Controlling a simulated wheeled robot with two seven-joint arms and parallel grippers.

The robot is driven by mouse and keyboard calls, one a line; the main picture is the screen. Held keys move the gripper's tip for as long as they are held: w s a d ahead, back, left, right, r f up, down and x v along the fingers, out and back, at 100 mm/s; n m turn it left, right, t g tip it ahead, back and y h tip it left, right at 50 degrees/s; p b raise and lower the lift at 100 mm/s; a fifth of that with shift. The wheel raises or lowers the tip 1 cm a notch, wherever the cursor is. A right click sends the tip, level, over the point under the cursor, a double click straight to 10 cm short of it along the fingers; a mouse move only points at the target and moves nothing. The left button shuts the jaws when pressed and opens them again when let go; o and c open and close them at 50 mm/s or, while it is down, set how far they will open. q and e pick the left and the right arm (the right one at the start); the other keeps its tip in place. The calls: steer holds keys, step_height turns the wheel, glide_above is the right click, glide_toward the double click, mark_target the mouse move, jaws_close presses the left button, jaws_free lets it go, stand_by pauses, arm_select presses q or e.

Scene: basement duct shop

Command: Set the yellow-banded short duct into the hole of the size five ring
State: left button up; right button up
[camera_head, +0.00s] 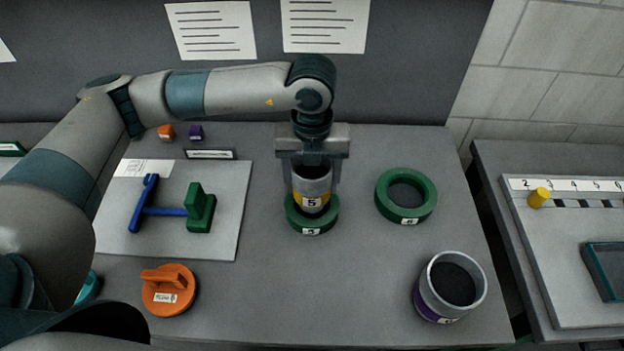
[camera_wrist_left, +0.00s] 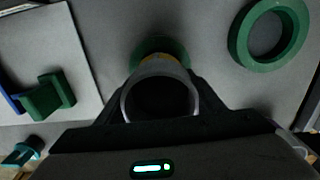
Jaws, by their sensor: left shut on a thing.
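The yellow-banded short duct (camera_head: 311,185), grey with a "5" on its yellow band, is held upright by my left gripper (camera_head: 312,172). The gripper's fingers are shut on its sides. In the left wrist view the duct's open top (camera_wrist_left: 161,97) is between the fingers. The green size five ring (camera_head: 312,226) lies on the table directly under the duct. The duct's lower end overlaps the ring's opening in the head view; I cannot tell how deep it sits. In the left wrist view part of the ring (camera_wrist_left: 165,46) shows behind the duct. My right gripper is not in view.
Another green ring (camera_head: 406,196) lies to the right. A wider purple-banded duct (camera_head: 450,287) stands at the front right. An orange handled disc (camera_head: 169,289) lies front left. A pale board (camera_head: 222,238) holds blue and green parts. A second table (camera_head: 552,309) is at the right.

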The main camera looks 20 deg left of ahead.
mark_target(306, 175)
arm_select(q)
steer(key=shift+f, duration=0.3)
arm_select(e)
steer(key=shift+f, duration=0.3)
